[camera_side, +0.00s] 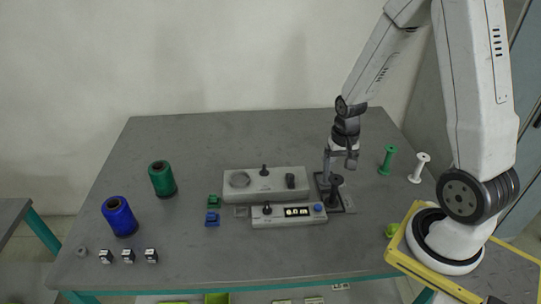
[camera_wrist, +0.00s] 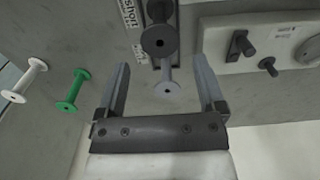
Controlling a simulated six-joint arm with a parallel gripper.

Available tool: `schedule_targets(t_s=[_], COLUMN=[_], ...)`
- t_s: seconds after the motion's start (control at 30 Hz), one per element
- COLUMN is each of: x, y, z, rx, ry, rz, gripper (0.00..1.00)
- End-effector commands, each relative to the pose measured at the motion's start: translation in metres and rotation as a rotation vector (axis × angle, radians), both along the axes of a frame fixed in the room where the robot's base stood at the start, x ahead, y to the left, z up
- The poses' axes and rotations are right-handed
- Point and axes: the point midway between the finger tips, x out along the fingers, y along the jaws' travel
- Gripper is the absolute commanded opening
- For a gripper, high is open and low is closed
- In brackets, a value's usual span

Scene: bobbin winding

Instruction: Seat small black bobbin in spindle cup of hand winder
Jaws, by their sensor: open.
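A small black bobbin (camera_side: 335,182) stands upright on the dark plate (camera_side: 349,205) at the right end of the hand winder. In the wrist view the black bobbin (camera_wrist: 158,40) shows its round flange with a centre hole, just beyond my fingertips. My gripper (camera_side: 340,165) is just behind and above it, pointing down. In the wrist view its fingers (camera_wrist: 164,75) are apart. A grey spool-shaped piece (camera_wrist: 168,90) lies between them in that view, with no clear contact. I cannot pick out the spindle cup.
A green spool (camera_side: 387,160) and a white spool (camera_side: 418,168) stand right of my gripper. Blue (camera_side: 119,216) and green (camera_side: 162,179) thread cones stand far left.

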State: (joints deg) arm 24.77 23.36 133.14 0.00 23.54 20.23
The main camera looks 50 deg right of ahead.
Motion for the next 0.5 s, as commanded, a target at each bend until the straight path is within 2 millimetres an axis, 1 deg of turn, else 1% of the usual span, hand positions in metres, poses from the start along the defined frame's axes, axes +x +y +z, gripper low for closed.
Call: schedule_targets(t_s=[0.5], x=[0.0], y=[0.0], z=[-0.033], rx=[0.001], ry=[0.001], rz=[0.0], gripper=[0.88])
